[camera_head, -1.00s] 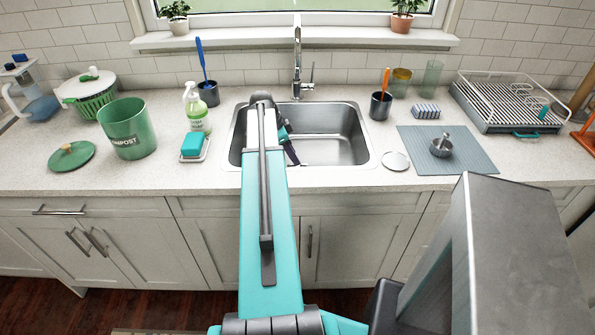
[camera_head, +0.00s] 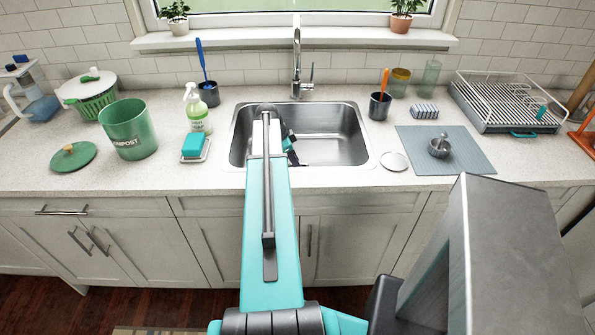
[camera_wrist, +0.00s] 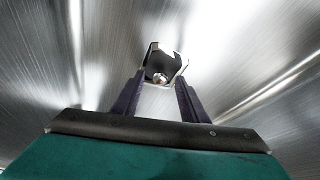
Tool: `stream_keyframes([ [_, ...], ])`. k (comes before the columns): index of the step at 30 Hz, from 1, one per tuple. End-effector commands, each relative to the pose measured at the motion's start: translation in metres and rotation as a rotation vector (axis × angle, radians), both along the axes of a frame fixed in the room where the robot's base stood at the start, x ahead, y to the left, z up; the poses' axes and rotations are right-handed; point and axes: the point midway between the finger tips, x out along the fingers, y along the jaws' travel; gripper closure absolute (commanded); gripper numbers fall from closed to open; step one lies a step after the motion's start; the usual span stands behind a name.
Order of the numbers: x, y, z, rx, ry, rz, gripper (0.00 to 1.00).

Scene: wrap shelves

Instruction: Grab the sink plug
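The sink plug (camera_wrist: 160,66) shows in the wrist view as a dark disc-like piece with a small shiny knob, low in the metal sink. My gripper (camera_wrist: 161,82) points down at it, with its two dark fingers apart, one on each side of the knob. I cannot tell whether the fingers touch the plug. In the head view my arm reaches over the front edge of the sink (camera_head: 340,150) into its left part. There my arm hides the plug and most of the gripper.
The faucet (camera_head: 297,65) stands behind the sink. A soap bottle (camera_head: 196,108) and a teal sponge (camera_head: 194,145) are to its left. A round metal disc (camera_head: 394,161) and a grey mat (camera_head: 470,160) lie to its right. The sink's right half is clear.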

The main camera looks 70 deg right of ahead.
Motion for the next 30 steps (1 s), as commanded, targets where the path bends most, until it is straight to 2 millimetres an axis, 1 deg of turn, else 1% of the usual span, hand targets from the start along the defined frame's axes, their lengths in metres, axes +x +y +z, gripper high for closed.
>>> stream_keyframes([
  [4,0.0003,0.0001,0.0002,0.0,0.0,0.0,0.6],
  [5,0.0004,0.0001,0.0002,0.0,0.0,0.0,0.64],
  [6,0.0004,0.0001,0.0002,0.0,0.0,0.001,0.7],
  [11,0.0006,0.0003,0.0002,0.0,0.0,0.001,0.97],
  [12,0.0006,0.0003,0.0002,0.0,0.0,0.001,1.0],
  [23,0.0009,0.0004,0.0009,0.0,0.0,0.001,1.0],
  [30,0.001,0.0003,0.01,0.0,0.0,0.001,1.0],
])
